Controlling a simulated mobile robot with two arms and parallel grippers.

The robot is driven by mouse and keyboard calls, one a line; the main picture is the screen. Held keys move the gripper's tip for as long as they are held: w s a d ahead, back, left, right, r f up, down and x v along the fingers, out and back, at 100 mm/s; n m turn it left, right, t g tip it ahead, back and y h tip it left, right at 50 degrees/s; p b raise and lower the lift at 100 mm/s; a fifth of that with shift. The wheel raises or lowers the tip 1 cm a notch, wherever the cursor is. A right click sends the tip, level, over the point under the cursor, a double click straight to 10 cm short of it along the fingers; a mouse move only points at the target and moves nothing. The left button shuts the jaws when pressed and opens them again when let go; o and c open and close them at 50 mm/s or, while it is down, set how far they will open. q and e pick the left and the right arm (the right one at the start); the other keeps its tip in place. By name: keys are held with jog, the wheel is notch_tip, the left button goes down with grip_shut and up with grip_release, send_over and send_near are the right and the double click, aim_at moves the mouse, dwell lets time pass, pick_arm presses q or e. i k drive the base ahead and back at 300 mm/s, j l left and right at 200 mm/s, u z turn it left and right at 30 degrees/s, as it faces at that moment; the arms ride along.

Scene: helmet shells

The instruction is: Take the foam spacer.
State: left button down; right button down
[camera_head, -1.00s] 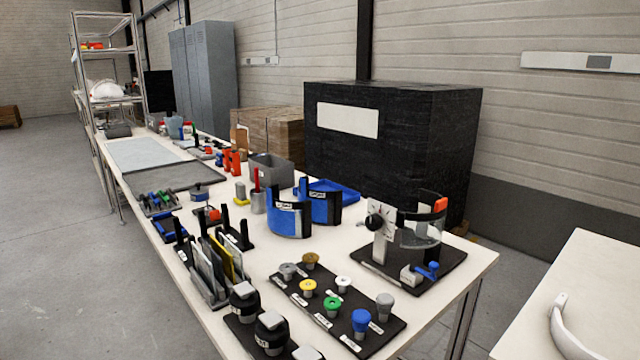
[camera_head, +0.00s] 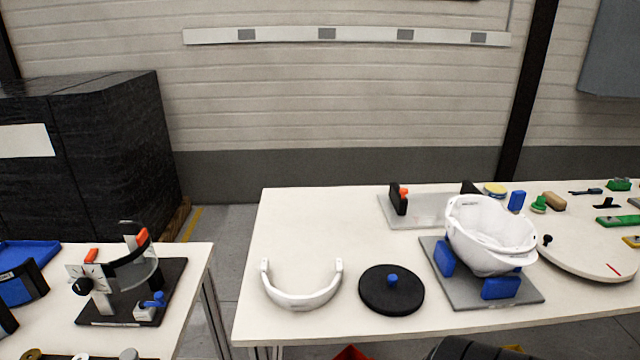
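I cannot surely pick out the foam spacer. A white C-shaped band (camera_head: 302,300) lies near the left end of the right table, its open side facing the back. A small tan block (camera_head: 554,201) and a yellow-topped round piece (camera_head: 495,190) lie at the back of that table, too small to identify. A white helmet shell (camera_head: 490,235) sits tilted on blue pads on a grey plate. Neither of my grippers is in view.
A black disc with a blue knob (camera_head: 391,290) lies between band and helmet. A round cream board (camera_head: 590,265) and green and blue pieces are at right. A gap (camera_head: 228,240) separates the right table from the left one, which carries a clear-visor stand (camera_head: 140,270).

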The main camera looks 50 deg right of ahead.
aim_at(389, 290)
jog(key=z, duration=2.15)
